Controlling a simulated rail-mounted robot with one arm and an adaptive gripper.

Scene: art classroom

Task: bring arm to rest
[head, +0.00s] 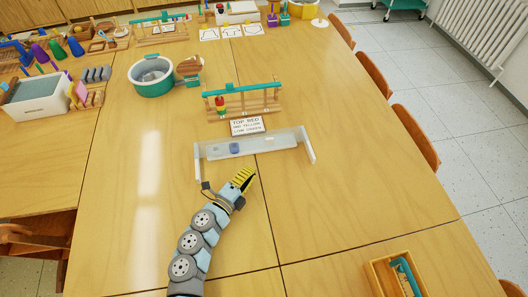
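My arm reaches up from the bottom of the head view over the wooden table (330,205). My gripper (246,176) is at its end, with yellow ribbed fingers, just in front of a low white-framed clear barrier or tray (275,143). The fingers are small and seen from above, so I cannot tell whether they are open or shut. I see no object clearly held in them. A small blue piece (234,147) lies at the barrier, apart from the fingers.
Behind the barrier stand a sign (247,127) and a wooden rack with a teal bar (242,101). A wooden box (396,275) sits lower right. Table right of my arm is clear.

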